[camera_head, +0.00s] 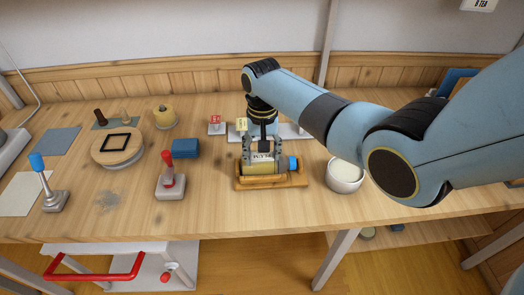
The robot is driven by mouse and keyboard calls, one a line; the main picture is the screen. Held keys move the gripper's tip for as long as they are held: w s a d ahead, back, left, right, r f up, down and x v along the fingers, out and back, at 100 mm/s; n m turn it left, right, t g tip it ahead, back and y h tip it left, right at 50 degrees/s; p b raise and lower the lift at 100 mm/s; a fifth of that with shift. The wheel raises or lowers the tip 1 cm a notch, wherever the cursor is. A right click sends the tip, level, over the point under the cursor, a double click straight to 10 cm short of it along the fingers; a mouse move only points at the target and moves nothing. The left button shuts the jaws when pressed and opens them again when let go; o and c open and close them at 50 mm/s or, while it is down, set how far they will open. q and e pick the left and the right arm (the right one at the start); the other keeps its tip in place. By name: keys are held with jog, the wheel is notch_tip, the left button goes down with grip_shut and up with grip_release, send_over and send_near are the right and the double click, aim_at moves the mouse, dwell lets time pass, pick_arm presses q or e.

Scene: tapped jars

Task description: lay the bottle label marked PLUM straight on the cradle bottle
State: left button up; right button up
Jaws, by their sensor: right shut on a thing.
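My right gripper (262,150) points straight down over the wooden cradle (270,184) at the middle of the bench. It is shut on a pale label (263,158) with dark lettering, too small to read with certainty. The bottle (265,169) lies on its side in the cradle, its blue cap (292,163) to the right. The label is right at the top of the bottle; I cannot tell whether it touches. The fingers hide part of the label and bottle. My left gripper is not in view.
A red tag (215,119) and a yellow tag (241,124) stand behind the cradle. A white bowl (345,177) stands close on the right. A red-handled lever (169,178), a blue block (186,148) and a round wooden turntable (117,147) are on the left.

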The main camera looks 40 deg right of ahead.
jog(key=shift+p, duration=0.3)
jog(key=shift+f, duration=0.1)
dwell(0.5)
jog(key=o, duration=1.2)
jog(key=shift+c, duration=0.2)
